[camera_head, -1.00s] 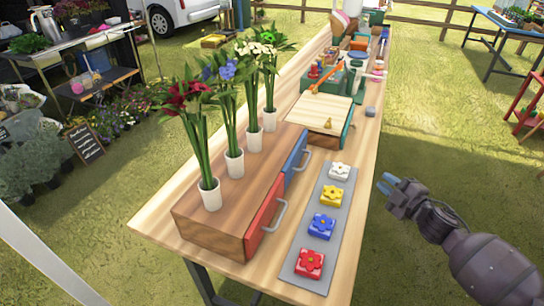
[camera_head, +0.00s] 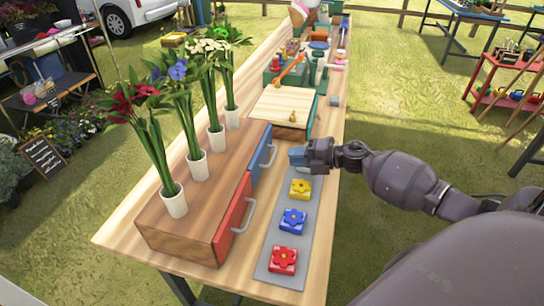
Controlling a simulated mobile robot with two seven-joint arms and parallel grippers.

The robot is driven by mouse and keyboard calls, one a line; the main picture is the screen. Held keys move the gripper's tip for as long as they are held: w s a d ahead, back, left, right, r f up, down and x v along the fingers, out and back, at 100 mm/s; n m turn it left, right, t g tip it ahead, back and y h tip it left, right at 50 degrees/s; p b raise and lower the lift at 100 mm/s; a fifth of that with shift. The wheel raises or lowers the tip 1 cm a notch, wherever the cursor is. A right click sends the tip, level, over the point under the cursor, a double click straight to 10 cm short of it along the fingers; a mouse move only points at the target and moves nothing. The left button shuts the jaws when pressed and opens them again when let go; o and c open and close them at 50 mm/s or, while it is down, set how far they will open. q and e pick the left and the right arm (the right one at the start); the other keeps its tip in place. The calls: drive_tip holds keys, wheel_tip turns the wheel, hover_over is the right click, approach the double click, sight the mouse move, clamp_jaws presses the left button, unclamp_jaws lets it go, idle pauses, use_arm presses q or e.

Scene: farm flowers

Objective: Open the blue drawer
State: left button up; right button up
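A wooden drawer box (camera_head: 185,235) stands on the long table with a red drawer front (camera_head: 228,228) nearer me and a blue drawer front (camera_head: 259,163) farther along. Both fronts look flush with the box. The blue drawer has a grey handle (camera_head: 270,154). My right gripper (camera_head: 295,157), with blue fingertips, is just right of that handle, apart from it in the picture. I cannot tell whether its fingers are open. It hides the white flower button. My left gripper is not in view.
A grey strip (camera_head: 270,272) with red, blue and yellow flower buttons lies right of the drawers. Several white vases of flowers, one vase here (camera_head: 174,201), stand on the box. A board-topped box (camera_head: 284,108) stands beyond.

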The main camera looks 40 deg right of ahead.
sight(273, 155)
drive_tip(key=x, duration=0.7)
clamp_jaws()
drive_tip(key=shift+s, duration=0.1)
